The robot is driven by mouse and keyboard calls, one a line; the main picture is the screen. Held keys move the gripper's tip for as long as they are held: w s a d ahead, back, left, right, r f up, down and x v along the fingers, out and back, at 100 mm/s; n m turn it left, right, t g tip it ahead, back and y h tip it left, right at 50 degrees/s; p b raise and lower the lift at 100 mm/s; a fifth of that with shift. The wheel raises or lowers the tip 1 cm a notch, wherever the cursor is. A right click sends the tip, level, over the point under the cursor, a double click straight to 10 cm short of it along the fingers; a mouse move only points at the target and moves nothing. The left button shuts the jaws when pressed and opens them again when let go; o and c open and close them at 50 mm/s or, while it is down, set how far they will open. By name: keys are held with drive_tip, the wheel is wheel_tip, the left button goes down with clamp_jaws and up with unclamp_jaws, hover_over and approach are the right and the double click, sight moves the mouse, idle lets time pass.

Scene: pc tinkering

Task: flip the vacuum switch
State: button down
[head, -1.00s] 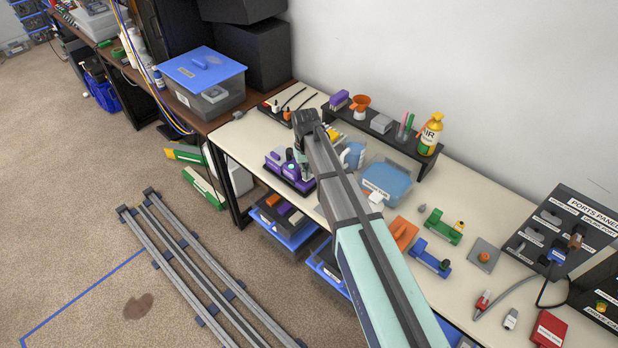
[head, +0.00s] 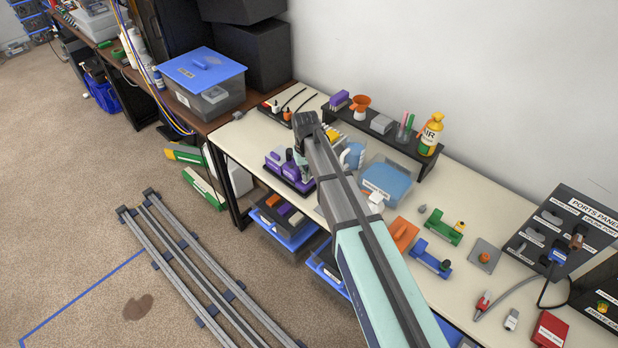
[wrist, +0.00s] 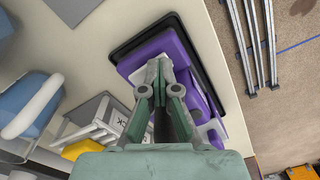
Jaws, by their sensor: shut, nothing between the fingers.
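A purple device on a dark tray (head: 273,163) stands near the table's left front edge in the head view. Purple parts (wrist: 205,62) of it fill the upper middle of the wrist view, beside the black tray edge (wrist: 150,35). I cannot make out which part is the vacuum switch; my gripper hides some of the device. My gripper (wrist: 170,62) is shut and empty, with its fingertips over the purple device in the wrist view. I cannot tell whether they touch it. In the head view my arm partly hides the gripper.
A blue-lidded tub (head: 388,180) and a light blue item (head: 353,154) stand right of the device. A dark shelf (head: 385,138) with bottles and small items runs along the back. The ports panel (head: 565,228) stands at the far right. Floor rails (head: 205,275) lie left of the table.

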drive_tip(key=shift+r+p, duration=1.8)
drive_tip(key=shift+r, duration=1.65)
